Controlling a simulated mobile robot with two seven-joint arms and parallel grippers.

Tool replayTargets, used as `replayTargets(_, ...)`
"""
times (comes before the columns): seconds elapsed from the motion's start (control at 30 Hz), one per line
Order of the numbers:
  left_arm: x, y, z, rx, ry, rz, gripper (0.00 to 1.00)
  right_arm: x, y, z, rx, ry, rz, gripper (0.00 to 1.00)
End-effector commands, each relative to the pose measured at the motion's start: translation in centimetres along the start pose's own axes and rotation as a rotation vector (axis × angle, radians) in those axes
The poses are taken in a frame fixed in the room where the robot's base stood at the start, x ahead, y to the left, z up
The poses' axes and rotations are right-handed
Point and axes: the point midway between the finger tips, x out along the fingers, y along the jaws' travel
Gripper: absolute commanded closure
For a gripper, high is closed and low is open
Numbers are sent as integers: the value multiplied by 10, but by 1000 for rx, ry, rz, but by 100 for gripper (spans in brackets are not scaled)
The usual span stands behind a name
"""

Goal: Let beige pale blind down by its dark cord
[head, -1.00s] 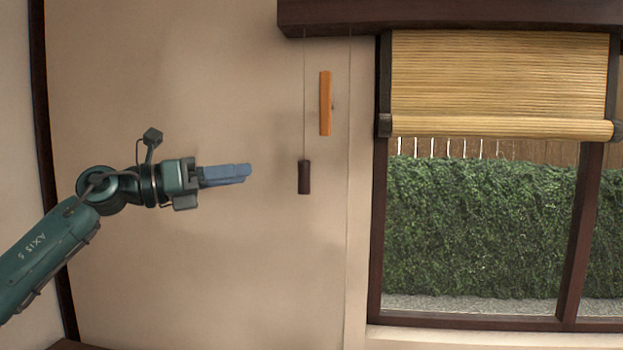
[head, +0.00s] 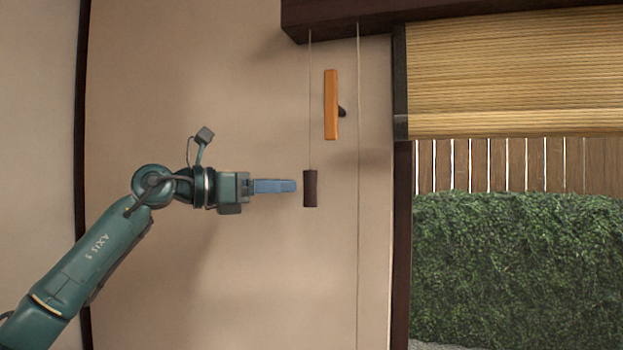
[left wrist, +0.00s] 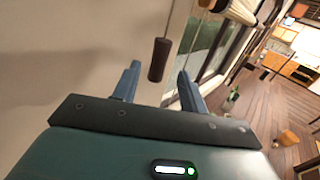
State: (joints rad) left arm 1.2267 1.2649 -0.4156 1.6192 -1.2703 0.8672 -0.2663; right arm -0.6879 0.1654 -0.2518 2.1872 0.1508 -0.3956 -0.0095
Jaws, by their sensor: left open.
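The beige slatted blind (head: 510,75) hangs partly lowered over the upper part of the window. A thin cord (head: 310,100) drops from the dark headrail and ends in a dark brown cylindrical pull (head: 310,189). A second thin cord (head: 358,200) hangs further right along the wall. My left gripper (head: 292,186) points right, its blue fingertips just left of the pull. In the left wrist view the gripper (left wrist: 157,82) is open, with the pull (left wrist: 159,60) showing between and beyond its two fingers. My right gripper is not in view.
An orange wooden cleat (head: 331,105) with a dark peg is on the wall, right of the pull's cord. The dark headrail (head: 350,15) juts out above. The wall left of the pull is clear. The left wrist view shows a wooden floor (left wrist: 260,95).

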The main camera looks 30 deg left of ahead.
Motion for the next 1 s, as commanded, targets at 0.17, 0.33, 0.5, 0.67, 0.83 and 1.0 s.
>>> replayTargets(0.17,37,-1,4,-1,-2,-3,57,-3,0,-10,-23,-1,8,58)
replayTargets(0.33,60,0,2,-2,-2,-2,57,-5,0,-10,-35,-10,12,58)
replayTargets(0.5,69,0,1,-1,-2,0,57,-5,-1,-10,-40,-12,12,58)
replayTargets(0.67,70,0,0,-1,-1,0,57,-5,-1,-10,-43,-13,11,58)
replayTargets(0.83,70,0,0,0,-1,0,62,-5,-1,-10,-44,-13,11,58)
replayTargets(1.0,70,0,0,-1,-1,1,76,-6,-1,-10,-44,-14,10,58)
